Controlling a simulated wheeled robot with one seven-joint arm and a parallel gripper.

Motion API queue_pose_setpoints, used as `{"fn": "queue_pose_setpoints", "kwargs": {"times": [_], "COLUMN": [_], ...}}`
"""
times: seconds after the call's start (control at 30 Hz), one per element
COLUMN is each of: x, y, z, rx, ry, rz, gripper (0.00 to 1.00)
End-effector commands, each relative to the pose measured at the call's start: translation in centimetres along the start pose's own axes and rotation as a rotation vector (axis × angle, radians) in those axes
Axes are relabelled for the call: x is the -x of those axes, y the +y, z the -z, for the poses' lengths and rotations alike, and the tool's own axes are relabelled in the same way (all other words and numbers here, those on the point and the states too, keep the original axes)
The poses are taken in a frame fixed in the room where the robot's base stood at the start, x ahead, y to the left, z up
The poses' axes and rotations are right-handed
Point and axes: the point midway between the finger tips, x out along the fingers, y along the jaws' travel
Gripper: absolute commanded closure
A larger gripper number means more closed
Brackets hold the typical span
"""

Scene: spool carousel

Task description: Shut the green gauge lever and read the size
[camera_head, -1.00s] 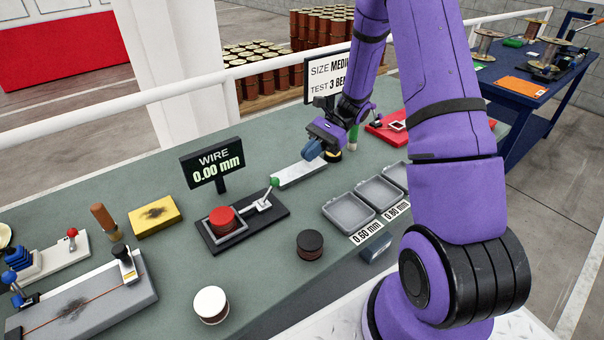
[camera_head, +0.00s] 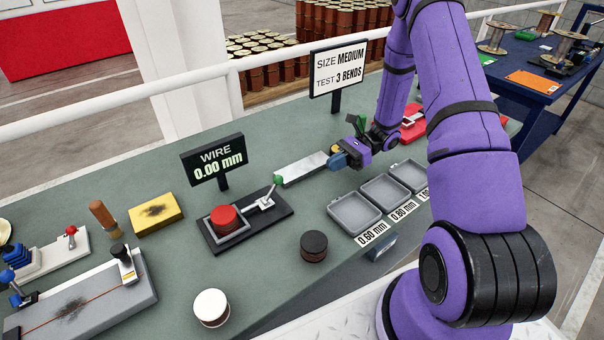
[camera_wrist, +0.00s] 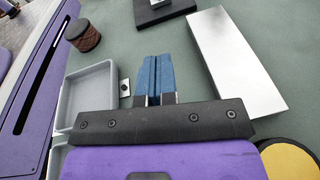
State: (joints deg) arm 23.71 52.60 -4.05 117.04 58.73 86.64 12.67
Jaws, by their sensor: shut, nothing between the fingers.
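The gauge's black base (camera_head: 246,222) holds a red-topped spool (camera_head: 224,217) in its frame. Its lever stands up at the right side, with a green knob (camera_head: 278,180) on top. The WIRE display (camera_head: 215,166) behind it reads 0.00 mm. A piece of the gauge's black base (camera_wrist: 165,12) shows at the top there; the green knob is out of that view.
The silver plate (camera_wrist: 232,60) lies right of the fingers in the wrist view. Grey trays (camera_head: 355,212) stand in front of my gripper. A dark spool (camera_head: 314,245) and a white-topped spool (camera_head: 211,307) stand near the front. A SIZE MEDIUM, TEST 3 BENDS sign (camera_head: 338,70) stands behind.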

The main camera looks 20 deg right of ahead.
Motion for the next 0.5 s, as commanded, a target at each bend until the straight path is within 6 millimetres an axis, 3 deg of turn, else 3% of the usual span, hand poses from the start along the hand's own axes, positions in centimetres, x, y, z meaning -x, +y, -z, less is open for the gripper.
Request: {"fn": "queue_pose_setpoints", "kwargs": {"times": [0.17, 0.5], "x": [-1.9, -8.1], "y": [0.0, 0.1], "z": [0.0, 0.0], "rx": [0.000, -0.001], "ry": [-0.001, 0.000], "rz": [-0.004, -0.005], "gripper": [1.00, 1.00]}}
